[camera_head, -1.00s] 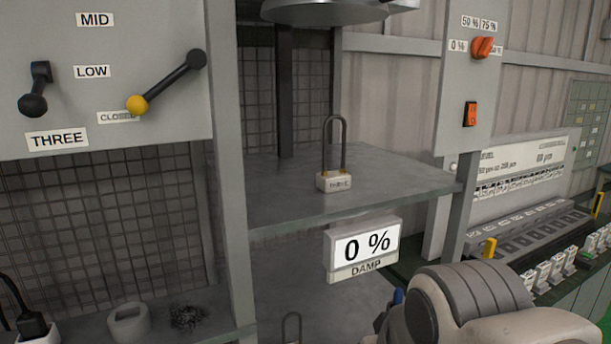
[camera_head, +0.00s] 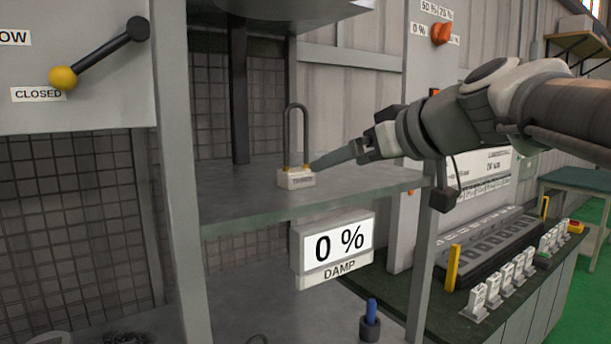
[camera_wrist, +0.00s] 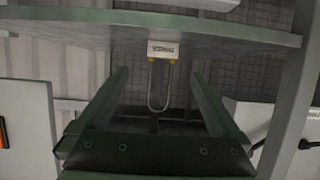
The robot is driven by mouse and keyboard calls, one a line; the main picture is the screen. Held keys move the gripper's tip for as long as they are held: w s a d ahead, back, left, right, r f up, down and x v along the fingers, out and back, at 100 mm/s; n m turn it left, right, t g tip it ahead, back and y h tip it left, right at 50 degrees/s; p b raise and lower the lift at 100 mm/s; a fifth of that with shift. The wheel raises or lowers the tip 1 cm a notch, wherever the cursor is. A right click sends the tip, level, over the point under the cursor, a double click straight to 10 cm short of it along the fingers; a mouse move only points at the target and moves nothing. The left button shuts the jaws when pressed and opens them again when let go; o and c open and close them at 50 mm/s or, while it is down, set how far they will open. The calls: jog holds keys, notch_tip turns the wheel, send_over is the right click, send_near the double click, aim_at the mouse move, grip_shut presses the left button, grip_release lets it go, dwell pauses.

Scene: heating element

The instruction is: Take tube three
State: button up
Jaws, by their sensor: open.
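Tube three (camera_head: 296,178), a dark U-shaped loop with brass-coloured ends in a white labelled base, stands upright on a grey shelf (camera_head: 350,187). My gripper (camera_head: 322,163) reaches in from the right, its fingertips close to the right side of the base. In the wrist view the picture is inverted: the base (camera_wrist: 163,49) shows at the top and the loop (camera_wrist: 160,98) points down. The open fingers of my gripper (camera_wrist: 158,74) lie to either side of the loop, with clear gaps. Whether the tips reach level with the base is hard to tell.
A post (camera_head: 178,190) stands left of the shelf. A damp display (camera_head: 335,250) reading 0 % hangs below its front edge. A lever (camera_head: 100,52) with a yellow knob is at upper left. A bench (camera_head: 460,310) with several white-based items is at right.

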aim_at(300, 171)
jog(key=p+x, duration=0.1)
jog(key=x, duration=0.8)
jog(key=shift+w+a+r+p, duration=0.1)
jog(key=shift+w+a+p, duration=0.3)
jog(key=shift+p, duration=0.15)
jog(key=shift+a+r+p+x, duration=0.1)
jog(key=shift+p+x, duration=0.3)
jog(key=shift+x, duration=0.7)
jog(key=shift+a+r+p+x, duration=0.1)
jog(key=shift+p+x, duration=0.25)
jog(key=shift+x, duration=0.75)
jog(key=c, duration=1.5)
jog(key=shift+r, duration=0.1)
